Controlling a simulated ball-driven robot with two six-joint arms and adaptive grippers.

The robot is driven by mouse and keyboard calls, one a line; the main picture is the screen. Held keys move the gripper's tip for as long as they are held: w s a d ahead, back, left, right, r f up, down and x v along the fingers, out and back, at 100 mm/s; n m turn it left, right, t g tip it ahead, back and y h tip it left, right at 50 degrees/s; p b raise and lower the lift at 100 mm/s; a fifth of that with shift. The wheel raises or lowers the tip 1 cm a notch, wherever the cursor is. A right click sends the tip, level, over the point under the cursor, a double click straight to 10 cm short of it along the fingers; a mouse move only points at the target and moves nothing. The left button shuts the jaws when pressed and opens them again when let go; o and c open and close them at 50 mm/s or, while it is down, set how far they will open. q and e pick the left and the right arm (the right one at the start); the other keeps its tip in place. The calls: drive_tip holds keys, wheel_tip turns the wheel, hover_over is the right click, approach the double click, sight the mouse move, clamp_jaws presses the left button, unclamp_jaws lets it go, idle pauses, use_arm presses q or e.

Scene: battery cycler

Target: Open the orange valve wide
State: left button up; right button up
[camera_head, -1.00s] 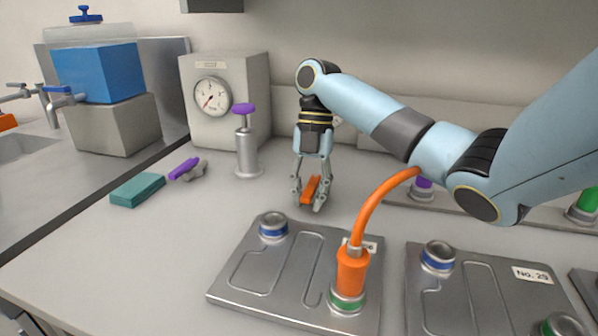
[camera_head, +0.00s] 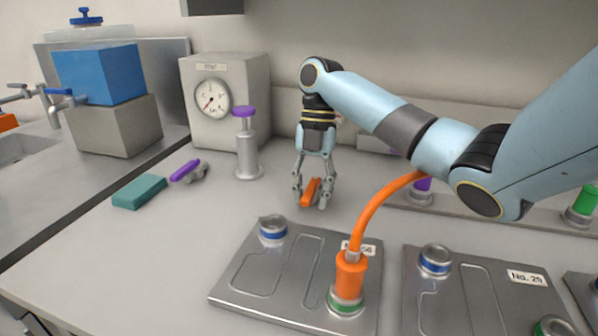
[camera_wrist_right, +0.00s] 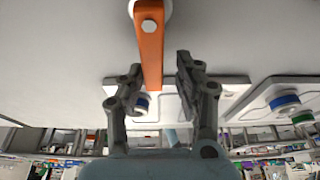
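The orange valve's lever handle (camera_head: 311,190) shows between the fingers of my right gripper (camera_head: 312,201) in the head view, toward the back of the bench. In the right wrist view the orange handle (camera_wrist_right: 150,50) is a flat bar with a hexagonal bolt at its upper end. My right gripper (camera_wrist_right: 159,72) has its two fingers apart, one on each side of the lower part of the bar. Gaps show on both sides, so it does not grip the bar. The valve body is mostly hidden. My left gripper is not in view.
An orange plug with a hose (camera_head: 350,272) stands on a metal plate (camera_head: 240,290) in front of the gripper. A gauge box (camera_head: 240,75) stands behind.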

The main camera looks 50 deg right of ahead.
sight(315, 189)
drive_tip(key=p+v, duration=0.4)
drive_tip(key=v, duration=0.2)
drive_tip(key=shift+d+r, duration=0.2)
drive_tip(key=shift+r, duration=0.2)
